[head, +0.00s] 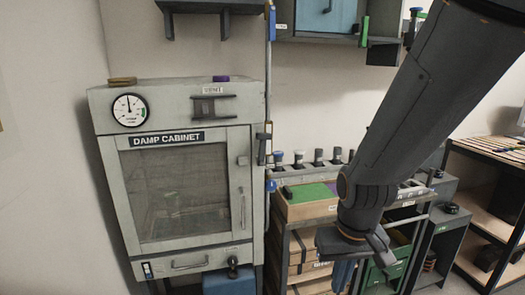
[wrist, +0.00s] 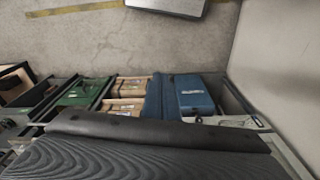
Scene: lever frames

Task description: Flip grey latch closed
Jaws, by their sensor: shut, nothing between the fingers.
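The pale grey damp cabinet (head: 185,135) stands at the left in the head view with its door shut. Another grey lever-like part (head: 263,142) is on the upright pole beside the cabinet. My gripper (head: 345,243) is shut and empty, right of the cabinet and apart from it, in front of the shelving. The wrist view shows my dark gripper (wrist: 160,130) across the bottom, but no latch.
The shelving right of the cabinet holds a green-topped tray (head: 308,193) and cardboard boxes (wrist: 130,86). A blue case (wrist: 190,96) and a green bin (wrist: 80,92) are low down. A shelf unit (head: 490,200) stands at far right. Bare floor (wrist: 150,40) shows beyond.

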